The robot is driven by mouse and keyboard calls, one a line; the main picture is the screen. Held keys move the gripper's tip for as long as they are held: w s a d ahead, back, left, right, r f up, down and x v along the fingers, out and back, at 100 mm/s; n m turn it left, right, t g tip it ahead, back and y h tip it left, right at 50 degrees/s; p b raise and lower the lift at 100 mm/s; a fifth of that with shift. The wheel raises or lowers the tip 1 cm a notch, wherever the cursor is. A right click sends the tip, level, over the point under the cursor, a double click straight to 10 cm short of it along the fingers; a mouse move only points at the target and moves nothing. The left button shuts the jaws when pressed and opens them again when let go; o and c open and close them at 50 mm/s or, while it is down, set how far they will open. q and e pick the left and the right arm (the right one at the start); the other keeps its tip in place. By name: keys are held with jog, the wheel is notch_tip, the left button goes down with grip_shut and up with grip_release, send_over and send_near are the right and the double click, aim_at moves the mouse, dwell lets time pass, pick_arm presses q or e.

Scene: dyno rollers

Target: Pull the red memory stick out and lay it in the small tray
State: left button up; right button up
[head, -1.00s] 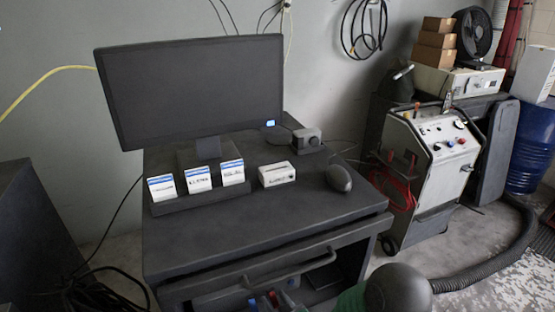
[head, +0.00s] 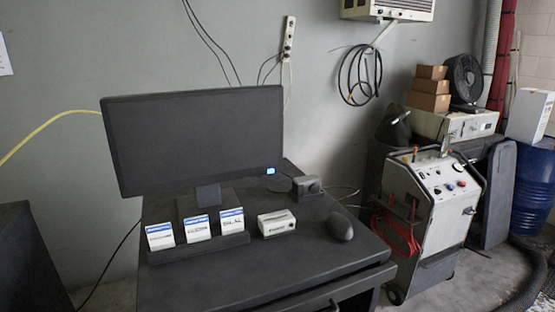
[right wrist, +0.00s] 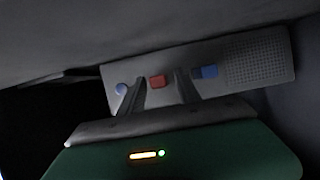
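In the right wrist view, a red memory stick (right wrist: 157,81) sticks out from the front of a grey panel (right wrist: 215,68) with a perforated grille. A blue block (right wrist: 206,72) is to its right and a round blue part (right wrist: 121,88) to its left. My right gripper (right wrist: 161,79) has its two fingers apart, one either side of the red stick in the picture. Whether they touch it I cannot tell. Neither gripper shows in the head view. I cannot make out a small tray for certain.
A dark surface hangs over the panel in the right wrist view. On the dark desk (head: 265,262) stand a monitor (head: 195,140), a dark holder (head: 200,250) with three white cards, a white box (head: 276,222) and a mouse (head: 340,227). The desk's front is clear.

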grip_shut()
dwell(0.9)
dwell(0.4)
jog(key=o, duration=0.7)
grip_release()
